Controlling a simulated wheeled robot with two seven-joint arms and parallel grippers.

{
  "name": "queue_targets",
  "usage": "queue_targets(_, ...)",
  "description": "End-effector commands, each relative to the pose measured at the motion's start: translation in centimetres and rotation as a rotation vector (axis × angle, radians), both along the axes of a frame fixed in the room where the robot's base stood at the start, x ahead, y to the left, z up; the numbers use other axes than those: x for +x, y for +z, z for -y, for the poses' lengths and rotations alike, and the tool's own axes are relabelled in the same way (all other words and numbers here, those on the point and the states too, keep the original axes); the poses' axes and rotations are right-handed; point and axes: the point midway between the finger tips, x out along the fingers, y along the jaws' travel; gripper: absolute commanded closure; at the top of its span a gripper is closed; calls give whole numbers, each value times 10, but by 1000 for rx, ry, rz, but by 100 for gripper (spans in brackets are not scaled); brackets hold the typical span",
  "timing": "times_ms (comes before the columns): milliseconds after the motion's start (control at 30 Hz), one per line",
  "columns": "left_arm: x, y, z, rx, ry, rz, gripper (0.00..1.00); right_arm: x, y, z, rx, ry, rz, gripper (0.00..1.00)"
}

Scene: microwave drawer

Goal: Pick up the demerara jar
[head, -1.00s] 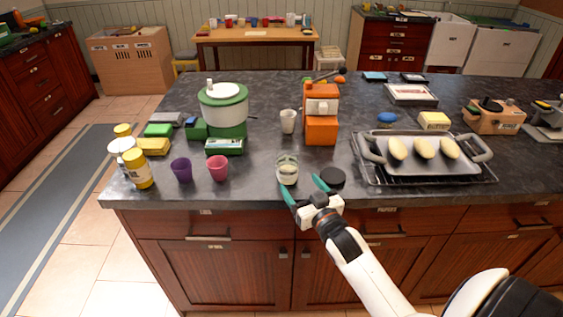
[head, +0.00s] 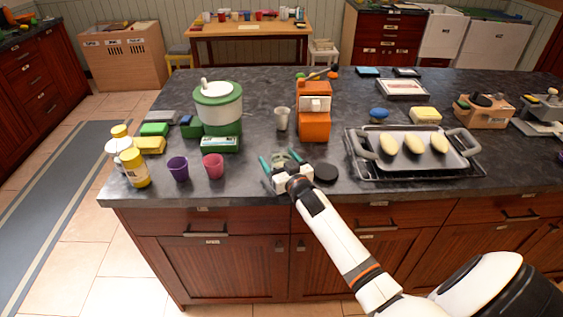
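A small clear glass jar (head: 280,157), which I take to be the demerara jar though no label is readable, stands near the front edge of the dark counter. My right gripper (head: 279,157) reaches in from the front right with its two teal fingers spread, one on each side of the jar. The fingers look open, and I see no clear contact with the glass. The gripper's white body hides the jar's lower part. My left gripper is not in view.
A black round disc (head: 325,172) lies just right of the gripper. A pink cup (head: 213,166) and a purple cup (head: 178,168) stand to the left. A beige cup (head: 282,118) and an orange machine (head: 314,118) are behind. A tray (head: 452,158) is at right.

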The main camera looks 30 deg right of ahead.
Motion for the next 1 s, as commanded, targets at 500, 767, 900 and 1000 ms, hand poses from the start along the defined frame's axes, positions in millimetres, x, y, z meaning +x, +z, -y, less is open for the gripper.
queue_targets(500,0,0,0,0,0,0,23,1,0,0,0,0,0,67)
queue_targets(767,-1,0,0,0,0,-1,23,1,1,0,0,0,1,74)
queue_targets(900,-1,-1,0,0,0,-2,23,2,13,1,-2,0,4,74)
queue_targets(1000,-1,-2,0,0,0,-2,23,1,32,1,-3,1,6,74)
